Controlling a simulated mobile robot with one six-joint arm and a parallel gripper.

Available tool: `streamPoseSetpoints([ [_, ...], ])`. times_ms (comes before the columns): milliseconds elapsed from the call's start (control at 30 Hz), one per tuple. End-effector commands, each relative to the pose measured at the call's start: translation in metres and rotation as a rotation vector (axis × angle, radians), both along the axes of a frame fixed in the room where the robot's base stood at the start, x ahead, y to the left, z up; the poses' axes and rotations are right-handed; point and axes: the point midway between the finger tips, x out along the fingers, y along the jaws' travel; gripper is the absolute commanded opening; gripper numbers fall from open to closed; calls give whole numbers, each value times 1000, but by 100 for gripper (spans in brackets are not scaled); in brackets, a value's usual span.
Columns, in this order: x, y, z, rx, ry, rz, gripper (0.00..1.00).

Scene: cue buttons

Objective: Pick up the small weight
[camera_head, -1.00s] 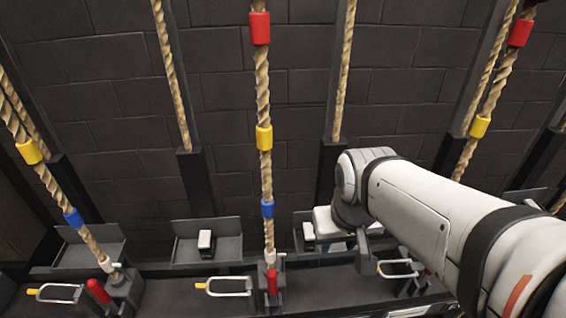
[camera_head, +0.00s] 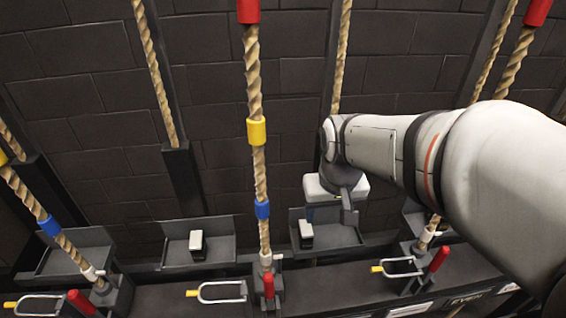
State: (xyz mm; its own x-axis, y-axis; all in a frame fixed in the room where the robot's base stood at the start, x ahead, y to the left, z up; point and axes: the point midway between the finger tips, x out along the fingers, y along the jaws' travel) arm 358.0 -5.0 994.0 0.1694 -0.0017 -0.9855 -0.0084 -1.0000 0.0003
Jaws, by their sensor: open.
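Two small blocks with white tops and dark sides could be the small weight. One block (camera_head: 306,234) stands in the tray just below and left of my gripper. The other block (camera_head: 197,243) stands in the tray further left. I cannot tell which is meant by size. My gripper (camera_head: 335,188), with a white body, hangs above the back of the right-hand tray, apart from the block. It is open and empty; its fingers are mostly hidden behind the wrist.
The dark trays (camera_head: 176,255) sit against the brick wall. Ropes with red, yellow and blue bands, such as the middle rope (camera_head: 257,105), rise in front. Red-handled levers (camera_head: 269,285) and U-shaped metal latches (camera_head: 222,292) line the front ledge.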

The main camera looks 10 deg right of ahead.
Motion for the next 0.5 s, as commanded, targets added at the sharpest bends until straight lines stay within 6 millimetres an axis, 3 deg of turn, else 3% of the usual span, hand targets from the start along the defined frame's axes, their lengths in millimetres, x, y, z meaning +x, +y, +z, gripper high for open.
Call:
streamPoseSetpoints([
  [33, 15, 1, -20, 0, 21, 0, 58],
  [300, 91, 4, -94, 3, 93, -6, 58],
  [500, 136, 7, -156, 3, 140, -9, 58],
])
